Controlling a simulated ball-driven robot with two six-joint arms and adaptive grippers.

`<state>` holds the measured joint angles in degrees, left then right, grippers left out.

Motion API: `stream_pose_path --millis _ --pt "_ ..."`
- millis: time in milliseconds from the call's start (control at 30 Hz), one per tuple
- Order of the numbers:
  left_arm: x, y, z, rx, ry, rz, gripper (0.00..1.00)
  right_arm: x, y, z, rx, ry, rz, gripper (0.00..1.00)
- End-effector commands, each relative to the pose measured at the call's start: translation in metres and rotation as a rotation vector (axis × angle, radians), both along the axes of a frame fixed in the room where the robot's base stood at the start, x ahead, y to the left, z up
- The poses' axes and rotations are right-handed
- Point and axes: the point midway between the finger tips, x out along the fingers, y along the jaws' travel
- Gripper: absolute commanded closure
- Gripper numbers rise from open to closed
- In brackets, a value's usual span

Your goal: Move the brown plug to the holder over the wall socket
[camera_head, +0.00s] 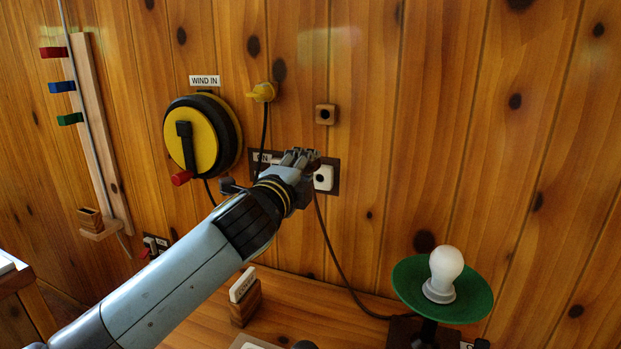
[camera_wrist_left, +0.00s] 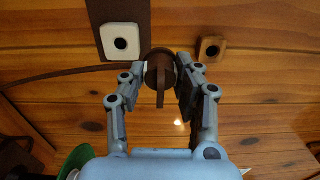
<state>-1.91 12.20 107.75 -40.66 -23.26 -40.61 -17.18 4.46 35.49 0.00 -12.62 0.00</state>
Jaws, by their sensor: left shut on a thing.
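My left gripper (camera_head: 300,160) is at the wall, just above and left of the white wall socket (camera_head: 323,178). In the left wrist view its fingers (camera_wrist_left: 165,80) are shut on the brown plug (camera_wrist_left: 159,72). The plug is mostly hidden by the gripper in the head view. A dark cord runs down from there to the lamp. The small wooden holder (camera_head: 326,114) with a dark hole is on the wall above the socket. In the left wrist view the plug is between the socket (camera_wrist_left: 121,43) and the holder (camera_wrist_left: 211,48), apart from the holder. My right gripper is not in view.
A yellow plug (camera_head: 263,92) sits on the wall left of the holder. The yellow and black reel (camera_head: 203,135) with a crank is further left. A lamp with a green shade (camera_head: 408,281) and white bulb stands at lower right. The wall around the holder is clear.

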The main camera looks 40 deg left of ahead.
Motion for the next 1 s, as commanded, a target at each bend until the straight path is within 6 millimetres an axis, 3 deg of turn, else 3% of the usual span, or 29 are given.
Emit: stream_pose_path --millis 33,233,833,1000 --pt "-0.007 -0.002 0.034 -0.002 -0.005 -0.003 1.00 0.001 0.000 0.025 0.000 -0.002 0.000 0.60" --pt "-0.025 -0.008 0.080 -0.023 -0.006 -0.017 1.00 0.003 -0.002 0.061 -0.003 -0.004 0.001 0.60" --pt "-0.030 -0.009 0.082 -0.024 0.008 -0.020 1.00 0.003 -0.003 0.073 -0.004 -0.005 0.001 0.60" --pt "-0.017 -0.006 0.082 -0.024 0.006 -0.020 1.00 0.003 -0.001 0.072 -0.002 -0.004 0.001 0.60"
